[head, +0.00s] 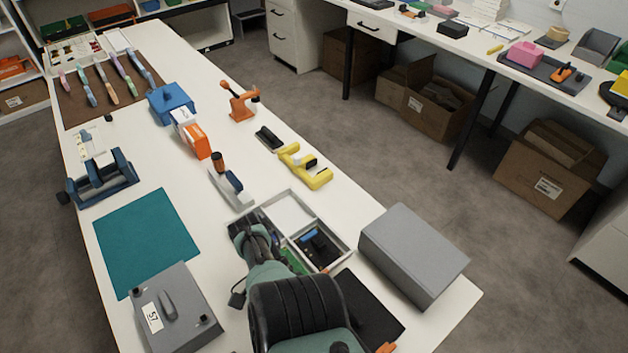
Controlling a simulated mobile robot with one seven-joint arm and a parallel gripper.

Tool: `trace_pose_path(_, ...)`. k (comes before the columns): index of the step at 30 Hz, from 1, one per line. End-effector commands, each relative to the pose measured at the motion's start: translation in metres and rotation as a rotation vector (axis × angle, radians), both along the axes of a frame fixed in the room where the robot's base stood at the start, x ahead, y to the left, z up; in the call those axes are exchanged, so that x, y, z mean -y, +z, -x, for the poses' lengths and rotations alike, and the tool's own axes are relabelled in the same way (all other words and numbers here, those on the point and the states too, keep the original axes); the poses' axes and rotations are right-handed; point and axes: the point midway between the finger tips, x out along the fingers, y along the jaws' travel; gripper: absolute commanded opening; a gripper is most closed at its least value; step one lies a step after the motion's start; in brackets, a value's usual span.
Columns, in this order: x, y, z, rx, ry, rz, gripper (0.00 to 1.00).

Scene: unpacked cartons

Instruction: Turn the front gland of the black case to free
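My gripper (243,228) is at the left edge of a light-walled divided case (345,240), low over the table. My own arm covers the near side of this spot, and the fingers are too small and dark to tell open from shut. A dark block and part of a green board (294,262) show inside the case. A flat black panel (370,312) lies to the right of my arm and is partly hidden by it. I cannot tell which of these dark things is the black case, and no gland can be made out. A small black piece (237,298) lies left of my arm.
A large grey box (414,252) stands at the right table edge. A grey case with a white label (178,315) lies at the near left, below a teal mat (145,238). A yellow tool (305,166) and a stapler-like tool (230,188) lie beyond my gripper.

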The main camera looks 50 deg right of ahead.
Motion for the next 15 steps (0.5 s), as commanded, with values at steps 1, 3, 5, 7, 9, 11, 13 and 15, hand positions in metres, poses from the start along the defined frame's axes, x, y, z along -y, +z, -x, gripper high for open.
trace_pose_path(1,-0.0009,-0.0021,0.0010,0.000,0.001,-0.002,0.00)
trace_pose_path(3,-0.0008,-0.0020,0.0011,0.000,0.002,-0.001,0.00)
trace_pose_path(5,-0.0008,-0.0019,0.0012,-0.001,0.002,-0.001,0.00)
trace_pose_path(7,-0.0008,-0.0019,0.0012,-0.001,0.002,-0.001,0.00)
trace_pose_path(9,-0.0008,-0.0018,0.0013,-0.001,0.003,-0.001,0.37)
trace_pose_path(11,-0.0007,-0.0016,0.0013,-0.002,0.003,-0.001,0.47)
trace_pose_path(13,-0.0007,-0.0013,0.0011,-0.002,0.002,-0.002,0.60)
trace_pose_path(15,-0.0005,-0.0013,0.0007,0.000,0.002,-0.001,0.61)
